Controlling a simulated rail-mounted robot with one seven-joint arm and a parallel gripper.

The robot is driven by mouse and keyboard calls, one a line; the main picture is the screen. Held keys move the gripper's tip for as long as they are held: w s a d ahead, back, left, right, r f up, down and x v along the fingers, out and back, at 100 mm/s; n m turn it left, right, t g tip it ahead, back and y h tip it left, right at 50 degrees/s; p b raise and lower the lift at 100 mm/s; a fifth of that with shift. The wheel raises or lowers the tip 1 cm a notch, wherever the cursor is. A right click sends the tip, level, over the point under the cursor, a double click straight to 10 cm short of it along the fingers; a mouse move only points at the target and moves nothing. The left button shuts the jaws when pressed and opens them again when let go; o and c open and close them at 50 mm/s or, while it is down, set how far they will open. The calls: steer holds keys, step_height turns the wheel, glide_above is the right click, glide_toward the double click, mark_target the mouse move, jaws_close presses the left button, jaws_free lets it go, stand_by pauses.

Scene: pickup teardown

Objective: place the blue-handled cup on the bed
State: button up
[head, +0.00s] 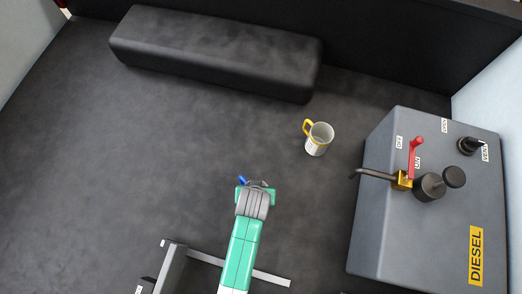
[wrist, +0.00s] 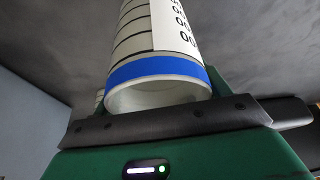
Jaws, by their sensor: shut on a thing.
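The blue-handled cup (wrist: 160,70) fills the middle of the wrist view: a white body with dark lines, a printed label and a blue band by its open, round end. My gripper (head: 256,184) is shut on it. In the head view my gripper and wrist hide most of the cup, and only a bit of blue (head: 241,180) shows at the left of the gripper. The bed (head: 150,150) is the dark grey floor beneath. I cannot tell whether the cup touches the bed or hangs above it.
A yellow-handled cup (head: 319,139) stands on the bed to the upper right of my gripper. A long black box (head: 215,55) lies along the back wall. A grey diesel tank (head: 400,235) with a red lever stands at the right. The bed's left and middle are clear.

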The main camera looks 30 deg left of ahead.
steer(key=s, duration=0.1)
steer(key=s+d, duration=0.1)
steer(key=s, duration=0.3)
steer(key=shift+d+r, duration=0.15)
steer(key=shift+r, duration=0.15)
